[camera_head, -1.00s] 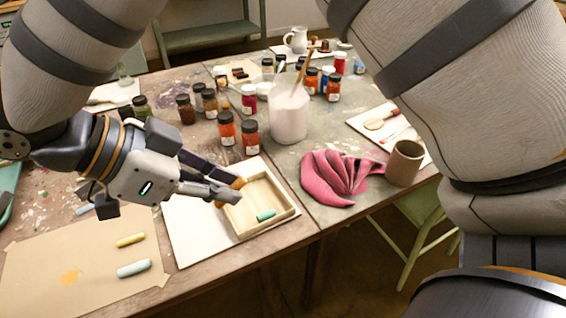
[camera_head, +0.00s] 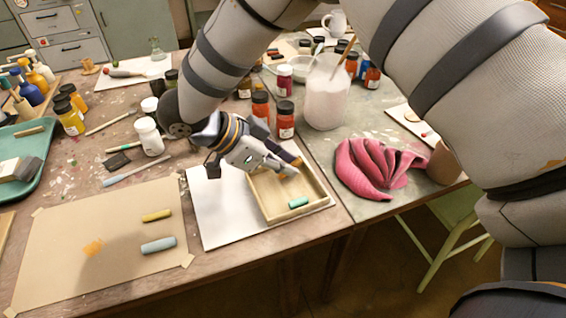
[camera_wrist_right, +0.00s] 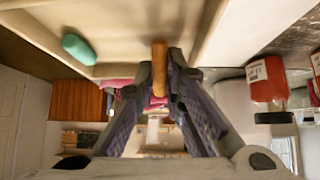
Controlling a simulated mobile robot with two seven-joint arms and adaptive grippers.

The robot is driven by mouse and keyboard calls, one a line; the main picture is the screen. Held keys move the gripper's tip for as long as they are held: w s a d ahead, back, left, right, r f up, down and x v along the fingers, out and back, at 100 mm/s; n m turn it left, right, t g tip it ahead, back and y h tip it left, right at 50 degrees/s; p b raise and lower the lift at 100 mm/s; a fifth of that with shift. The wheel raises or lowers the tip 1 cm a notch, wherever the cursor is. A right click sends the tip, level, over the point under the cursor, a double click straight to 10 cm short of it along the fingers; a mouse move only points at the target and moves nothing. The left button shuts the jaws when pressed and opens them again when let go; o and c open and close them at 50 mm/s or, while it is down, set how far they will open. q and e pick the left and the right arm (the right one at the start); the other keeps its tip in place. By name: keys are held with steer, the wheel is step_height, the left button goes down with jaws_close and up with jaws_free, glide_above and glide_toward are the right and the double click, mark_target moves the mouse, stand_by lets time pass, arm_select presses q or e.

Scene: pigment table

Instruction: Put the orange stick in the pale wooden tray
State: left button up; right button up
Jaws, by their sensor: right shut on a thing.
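The pale wooden tray (camera_head: 262,204) lies on a white sheet near the table's front edge. A teal stick (camera_head: 298,202) lies inside it; that stick also shows in the right wrist view (camera_wrist_right: 78,48). My right gripper (camera_head: 290,166) is over the tray's far part. In the right wrist view, my right gripper (camera_wrist_right: 160,82) is shut on the orange stick (camera_wrist_right: 159,68), which sticks out between the fingertips beside the tray's inner floor. Whether the stick touches the tray is unclear. In the head view the stick is mostly hidden by the fingers. My left gripper is not in view.
Orange jars (camera_head: 285,120) stand just behind the tray. A pink cloth (camera_head: 372,168) lies to its right. A yellow stick (camera_head: 156,215) and a pale blue stick (camera_head: 158,245) lie on brown paper (camera_head: 90,250) to its left. A white jar (camera_head: 148,137) stands further left.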

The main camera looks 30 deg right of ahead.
steer(key=o, duration=0.4)
steer(key=shift+o, duration=0.2)
steer(key=v, duration=1.2)
steer(key=shift+b, duration=0.3)
steer(key=shift+r, duration=0.1)
